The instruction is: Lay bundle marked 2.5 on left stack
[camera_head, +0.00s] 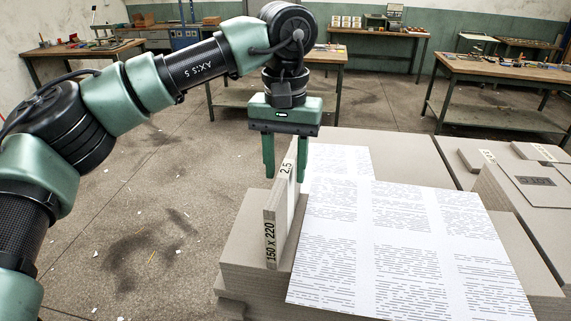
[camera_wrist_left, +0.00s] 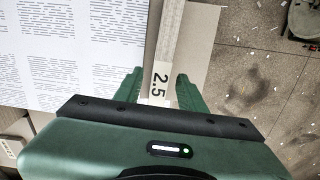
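The bundle marked 2.5 (camera_head: 280,208) is a narrow grey board pack. It stands on its long edge, with "150 x 220" on its near end and "2.5" on top towards the far end. It rests on a grey board stack (camera_head: 240,235), left of the printed sheets. My left gripper (camera_head: 285,175) points down at the bundle's far end, one finger on each side. In the left wrist view the bundle (camera_wrist_left: 168,45) lies between the fingers (camera_wrist_left: 160,75), with narrow gaps showing on both sides, so the gripper looks open. My right gripper is not visible.
Large printed white sheets (camera_head: 400,245) cover the stack to the right of the bundle. Further right are more grey boards (camera_head: 525,215) and small labelled bundles (camera_head: 483,160). Workbenches (camera_head: 505,75) stand behind. The floor (camera_head: 150,225) on the left is open.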

